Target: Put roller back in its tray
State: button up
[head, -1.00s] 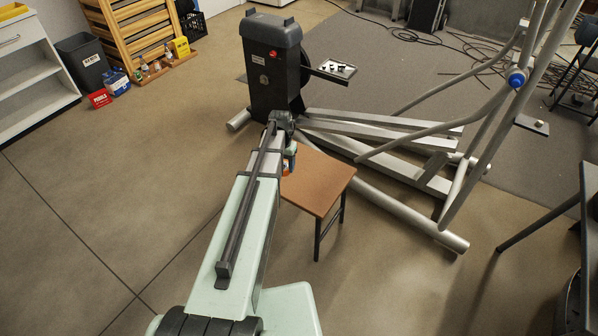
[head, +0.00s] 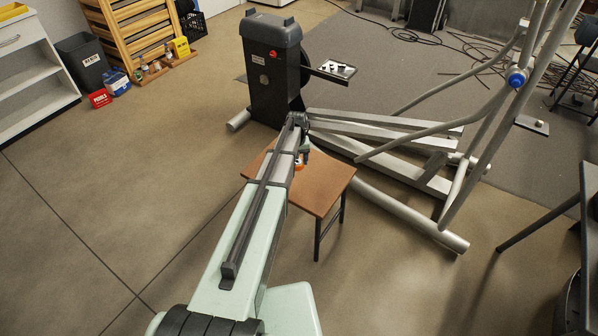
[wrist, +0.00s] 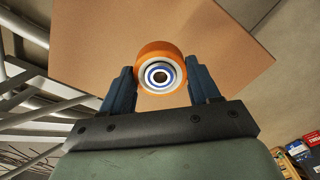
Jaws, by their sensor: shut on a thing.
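The roller is an orange wheel with a white and blue hub and a dark centre (wrist: 161,75), seen end-on in the wrist view. My gripper (wrist: 163,84) is shut on it, with one dark finger on each side. In the head view a bit of orange (head: 299,166) shows at my gripper (head: 303,153), above the brown stool top. Whether the roller touches the stool is unclear. A small tray (head: 345,72) with dark and light pieces sits beside the machine's dark housing. Another small plate (head: 528,122) with one piece is at the right. Which tray is the roller's is unclear.
The brown stool (head: 326,185) stands below my gripper. The elliptical's dark housing (head: 272,80) is behind it, and its grey rails (head: 385,145) and long tubes spread to the right. Cables lie on the mat at the back. Floor at the left is open.

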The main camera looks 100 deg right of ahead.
jog(key=shift+f+n, duration=0.2)
jog(key=shift+n, duration=0.1)
jog(key=shift+f, duration=4.8)
jog(key=shift+f, duration=0.15)
jog(key=o, duration=1.1)
notch_tip(320, 180, up, 12)
jog(key=shift+r, duration=0.2)
